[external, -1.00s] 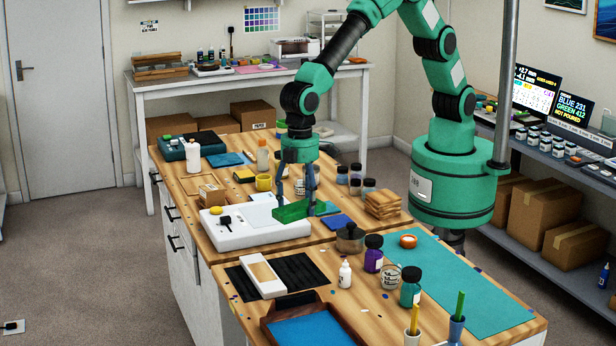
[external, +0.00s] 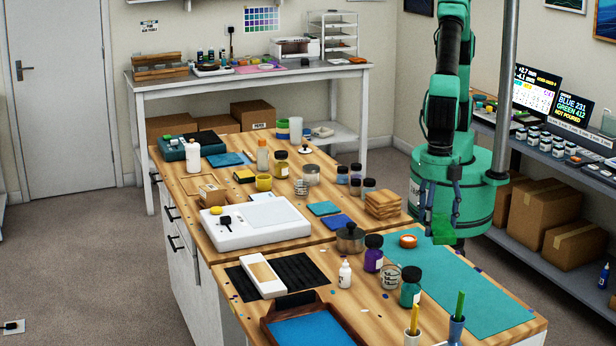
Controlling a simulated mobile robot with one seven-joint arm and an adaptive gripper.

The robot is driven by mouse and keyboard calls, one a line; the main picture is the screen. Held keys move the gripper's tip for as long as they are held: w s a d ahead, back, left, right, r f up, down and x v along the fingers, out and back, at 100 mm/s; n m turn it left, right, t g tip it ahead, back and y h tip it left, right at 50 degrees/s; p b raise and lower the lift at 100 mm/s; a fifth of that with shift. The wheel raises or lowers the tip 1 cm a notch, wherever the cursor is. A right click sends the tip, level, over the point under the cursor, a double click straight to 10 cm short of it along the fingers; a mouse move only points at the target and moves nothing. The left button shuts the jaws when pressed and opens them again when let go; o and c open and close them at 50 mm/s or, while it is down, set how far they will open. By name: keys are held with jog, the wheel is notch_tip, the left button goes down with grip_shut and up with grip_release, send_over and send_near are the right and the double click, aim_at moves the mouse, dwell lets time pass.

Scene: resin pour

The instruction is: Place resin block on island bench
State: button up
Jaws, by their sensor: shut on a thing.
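My gripper (external: 446,212) is shut on a green resin block (external: 443,229). It holds the block in the air at the right side of the island bench (external: 332,266), in front of my base in the picture. The block looks translucent green and hangs near the far edge of the teal mat (external: 455,277). I cannot tell its exact height above the mat or whether it lies over the bench edge. The fingers partly cover the block.
Jars, including a purple one (external: 373,253) and a teal one (external: 411,286), stand left of the mat. Most of the mat is bare.

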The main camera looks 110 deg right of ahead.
jog(key=s+a+n+b, duration=0.1)
jog(key=s+a+n, duration=0.1)
jog(key=s, duration=0.5)
jog(key=s+a+n, duration=0.2)
jog(key=s+n, duration=0.1)
jog(key=s, duration=0.4)
jog(key=f, duration=1)
jog(key=shift+w+a+f, duration=0.1)
jog(key=shift+a+f, duration=0.1)
jog(key=shift+f, duration=0.1)
jog(key=b, duration=0.3)
send_over(483, 309)
jog(key=shift+f, duration=0.75)
jog(key=shift+f, duration=0.1)
jog(key=shift+f+b, duration=0.35)
jog(key=shift+f, duration=1.35)
jog(key=o, duration=0.9)
jog(key=shift+d+f, duration=0.1)
jog(key=o, duration=0.5)
jog(key=shift+c, duration=0.2)
